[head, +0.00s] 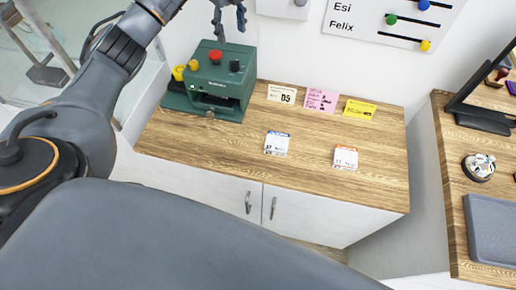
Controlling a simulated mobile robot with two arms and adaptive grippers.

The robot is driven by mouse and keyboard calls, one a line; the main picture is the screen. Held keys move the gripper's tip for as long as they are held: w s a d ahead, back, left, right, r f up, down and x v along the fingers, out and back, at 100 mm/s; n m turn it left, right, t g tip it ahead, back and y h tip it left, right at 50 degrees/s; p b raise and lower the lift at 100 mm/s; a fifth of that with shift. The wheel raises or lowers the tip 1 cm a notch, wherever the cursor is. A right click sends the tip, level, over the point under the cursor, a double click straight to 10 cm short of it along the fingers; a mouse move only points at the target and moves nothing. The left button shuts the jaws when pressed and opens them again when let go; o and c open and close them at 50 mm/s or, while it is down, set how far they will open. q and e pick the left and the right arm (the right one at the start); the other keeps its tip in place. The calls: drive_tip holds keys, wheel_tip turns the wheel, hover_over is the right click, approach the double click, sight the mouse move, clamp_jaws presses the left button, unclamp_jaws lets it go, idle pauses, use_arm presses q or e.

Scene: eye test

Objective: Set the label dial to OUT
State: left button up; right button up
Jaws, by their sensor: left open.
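A green machine (212,80) stands at the left back of the wooden counter. It has a red button (215,56) on top, a small yellow part (193,65), a yellow part at its left side (178,73) and a black knob (235,66). Which of these is the label dial, and any OUT mark, I cannot read. My left gripper (229,30) is open and empty above the machine, apart from it, at the top edge of the view. My right gripper is not in view.
The counter (210,142) holds upright cards, including a pink one (321,99), and two calendar-like cards (277,143). A white board with coloured sliders (395,18) hangs behind. A side desk (455,180) at right holds a dark monitor and a grey tray (490,230).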

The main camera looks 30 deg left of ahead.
use_arm(q)
drive_tip(key=s+d+f+n, duration=0.25)
drive_tip(key=d+f, duration=0.25)
drive_tip(key=f, duration=0.3)
drive_tip(key=s+d+f+n, duration=0.1)
drive_tip(key=s+d+f, duration=0.2)
drive_tip(key=d+f, duration=0.3)
drive_tip(key=s+d+f+n, duration=0.2)
drive_tip(key=s+f, duration=0.1)
drive_tip(key=s, duration=0.1)
drive_tip(key=s+d+f+n+t, duration=0.1)
drive_tip(key=s+d+f, duration=0.1)
drive_tip(key=s+f, duration=0.1)
drive_tip(key=s+d+f+n+h, duration=0.1)
drive_tip(key=s+d+f+n, duration=0.1)
drive_tip(key=s+f, duration=0.2)
drive_tip(key=shift+s+d+f+n, duration=0.15)
drive_tip(key=shift+s+f+n, duration=0.2)
drive_tip(key=shift+f, duration=0.25)
drive_tip(key=shift+s+d+f+n+t, duration=0.1)
drive_tip(key=shift+s+f+n+t, duration=0.05)
drive_tip(key=shift+s+n, duration=0.15)
drive_tip(key=shift+s+d+f+n+t, duration=0.1)
drive_tip(key=shift+s+n+t, duration=0.1)
drive_tip(key=shift+s, duration=0.2)
